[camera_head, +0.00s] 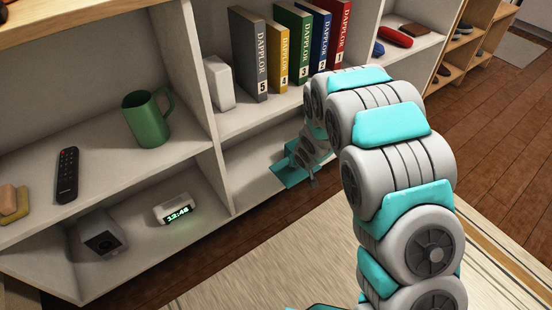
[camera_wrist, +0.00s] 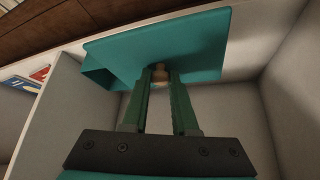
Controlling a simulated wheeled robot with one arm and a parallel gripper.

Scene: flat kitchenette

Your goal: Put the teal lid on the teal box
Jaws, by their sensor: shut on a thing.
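The teal lid (camera_wrist: 200,38) is a flat plate with a small tan knob (camera_wrist: 159,74). My gripper (camera_wrist: 160,78) is shut on that knob, its two fingers on either side. The teal box (camera_wrist: 100,74) shows partly past the lid's left edge in the wrist view; the lid hides most of it. I cannot tell whether lid and box touch. In the head view, teal surfaces (camera_head: 288,174) show in the lower shelf compartment beside my gripper (camera_head: 310,176); lid and box are hard to separate there, and my arm hides part of the area.
The white shelf has an upright divider (camera_head: 212,175) left of my gripper. Several books (camera_head: 290,50), a green mug (camera_head: 148,118) and a remote (camera_head: 67,175) stand or lie above. A clock (camera_head: 175,208) and a grey box-shaped thing (camera_head: 102,235) sit in the left lower compartment.

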